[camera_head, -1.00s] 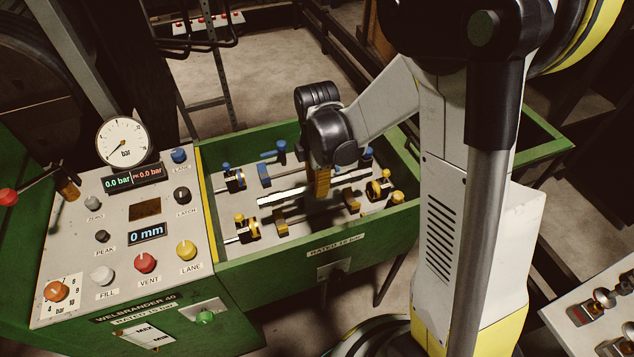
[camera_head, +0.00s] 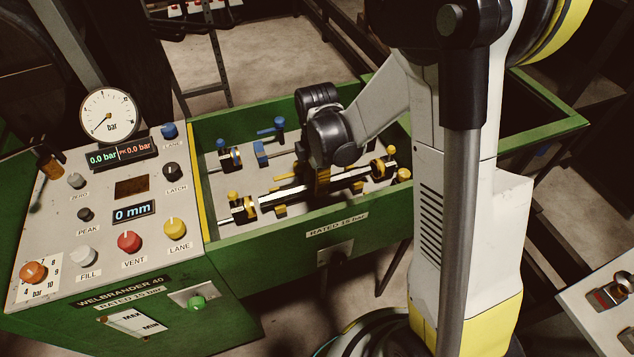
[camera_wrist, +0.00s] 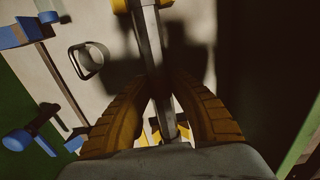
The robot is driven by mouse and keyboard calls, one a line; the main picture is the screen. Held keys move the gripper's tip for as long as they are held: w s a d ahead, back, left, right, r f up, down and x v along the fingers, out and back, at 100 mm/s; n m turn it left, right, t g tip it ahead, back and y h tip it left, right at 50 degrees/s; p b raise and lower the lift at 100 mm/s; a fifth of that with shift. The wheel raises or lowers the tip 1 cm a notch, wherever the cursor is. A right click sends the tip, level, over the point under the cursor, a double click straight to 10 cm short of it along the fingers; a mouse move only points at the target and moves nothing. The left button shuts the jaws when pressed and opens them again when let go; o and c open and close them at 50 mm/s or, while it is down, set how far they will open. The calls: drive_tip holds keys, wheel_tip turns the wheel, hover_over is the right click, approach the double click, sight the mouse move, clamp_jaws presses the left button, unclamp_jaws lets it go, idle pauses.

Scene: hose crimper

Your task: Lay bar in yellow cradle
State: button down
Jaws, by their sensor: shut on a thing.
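The long metal bar (camera_head: 290,196) lies lengthwise along the yellow lane of the green trough. My gripper (camera_head: 321,188) is above it, pointing down, with its ribbed fingers shut around the bar's middle. In the wrist view the bar (camera_wrist: 150,45) runs up between the two fingers (camera_wrist: 161,85). The yellow cradle's blocks (camera_head: 280,211) show just under and in front of the bar. The bar's ends reach close to the yellow end fittings, left (camera_head: 243,209) and right (camera_head: 378,168). I cannot tell whether the bar touches the cradle.
Blue fittings (camera_head: 261,152) of the other lane lie behind the bar. The green trough wall (camera_head: 290,238) runs along the front. A control panel (camera_head: 103,237) with knobs and a gauge (camera_head: 109,115) stands at the left.

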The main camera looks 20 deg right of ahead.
drive_tip(key=shift+f, duration=0.1)
drive_tip(key=c, duration=1.2)
unclamp_jaws()
wheel_tip(320, 180, up, 12)
